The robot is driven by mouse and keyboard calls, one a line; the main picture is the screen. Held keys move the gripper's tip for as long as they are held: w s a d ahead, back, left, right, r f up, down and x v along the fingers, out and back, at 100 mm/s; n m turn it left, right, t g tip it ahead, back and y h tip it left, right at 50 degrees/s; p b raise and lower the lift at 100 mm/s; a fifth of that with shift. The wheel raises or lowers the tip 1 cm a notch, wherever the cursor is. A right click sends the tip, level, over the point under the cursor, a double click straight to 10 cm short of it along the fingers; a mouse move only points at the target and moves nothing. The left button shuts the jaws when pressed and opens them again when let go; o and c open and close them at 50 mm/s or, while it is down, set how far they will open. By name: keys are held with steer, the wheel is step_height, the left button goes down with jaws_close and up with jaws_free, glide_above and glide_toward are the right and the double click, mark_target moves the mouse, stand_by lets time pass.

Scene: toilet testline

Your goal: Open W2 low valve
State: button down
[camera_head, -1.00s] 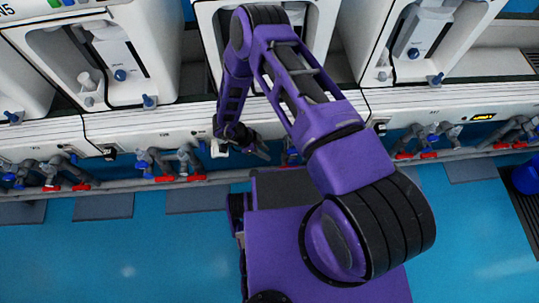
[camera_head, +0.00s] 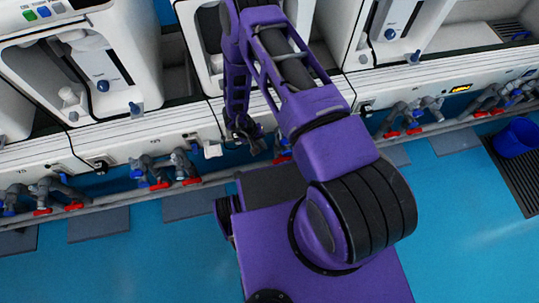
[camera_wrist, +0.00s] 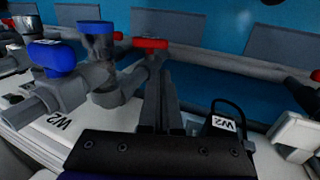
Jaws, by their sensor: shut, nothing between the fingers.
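In the wrist view a "W2" label (camera_wrist: 60,122) is on the white panel beside grey pipework. Two blue handles, a near one (camera_wrist: 54,56) and a far one (camera_wrist: 96,27), sit on the pipes. A red handle (camera_wrist: 150,43) lies just beyond my fingertips in the picture; I cannot tell if they touch it. My gripper (camera_wrist: 160,75) is shut and empty, pointing past the pipes. In the head view my gripper (camera_head: 247,140) is low in front of the machine row, and my arm hides part of the pipework. I cannot tell which handle is the low valve.
More valves (camera_head: 155,172) line the pipe rail in the head view. A blue bucket (camera_head: 515,138) stands at right. Blue floor is open in front.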

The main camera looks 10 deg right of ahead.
mark_target(273, 162)
steer(key=b+x, duration=0.2)
steer(key=x, duration=1.1)
steer(key=shift+d+f, duration=0.2)
steer(key=shift+f, duration=0.15)
steer(key=shift+a+f, duration=0.25)
steer(key=shift+f, duration=0.1)
steer(key=shift+a+f, duration=0.3)
steer(key=shift+f, duration=0.8)
steer(key=shift+a+f, duration=0.1)
steer(key=shift+f, duration=0.1)
steer(key=shift+r, duration=0.1)
stand_by(0.4)
